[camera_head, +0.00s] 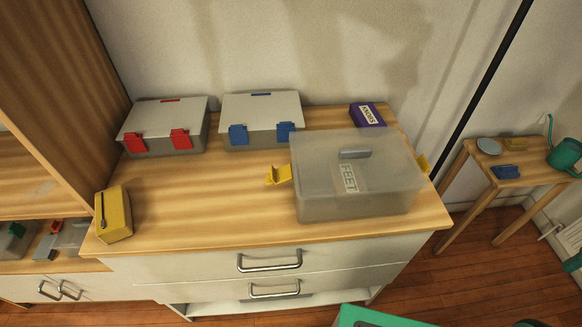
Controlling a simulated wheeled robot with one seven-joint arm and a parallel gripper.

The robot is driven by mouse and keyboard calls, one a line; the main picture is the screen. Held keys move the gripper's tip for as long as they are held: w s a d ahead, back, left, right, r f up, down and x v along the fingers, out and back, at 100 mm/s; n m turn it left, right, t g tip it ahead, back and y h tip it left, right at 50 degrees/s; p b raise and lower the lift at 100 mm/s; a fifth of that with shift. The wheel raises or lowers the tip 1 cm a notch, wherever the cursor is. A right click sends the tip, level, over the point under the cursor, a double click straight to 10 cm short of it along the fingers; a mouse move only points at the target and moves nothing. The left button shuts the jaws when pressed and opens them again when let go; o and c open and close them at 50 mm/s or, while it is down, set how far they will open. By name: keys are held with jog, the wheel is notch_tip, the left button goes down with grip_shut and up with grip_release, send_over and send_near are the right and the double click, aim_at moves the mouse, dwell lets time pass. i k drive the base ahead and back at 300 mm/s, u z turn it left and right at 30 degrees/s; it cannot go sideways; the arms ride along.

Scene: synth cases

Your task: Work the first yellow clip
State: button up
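A translucent grey box (312,206) labelled "FEET" stands at the right front of the wooden dresser top. Its lid is on, with a grey handle (354,153) on top. One yellow clip (279,175) juts out sideways from the box's left side, apparently swung away from it. A second yellow clip (423,163) shows at the right side, partly hidden by the box, so I cannot tell its position well. Which clip counts as first is not marked. My gripper is not in view.
A red-clipped case (165,110) and a blue-clipped case (261,104) stand at the back. A purple box (367,115) sits behind the translucent box, and a yellow block (114,214) at front left. The middle dresser top (200,200) is clear.

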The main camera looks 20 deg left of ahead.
aim_at(278, 176)
jog(key=z, duration=0.9)
jog(key=k, duration=2.1)
jog(key=u, duration=1.15)
jog(key=i, duration=1)
jog(key=z, duration=0.05)
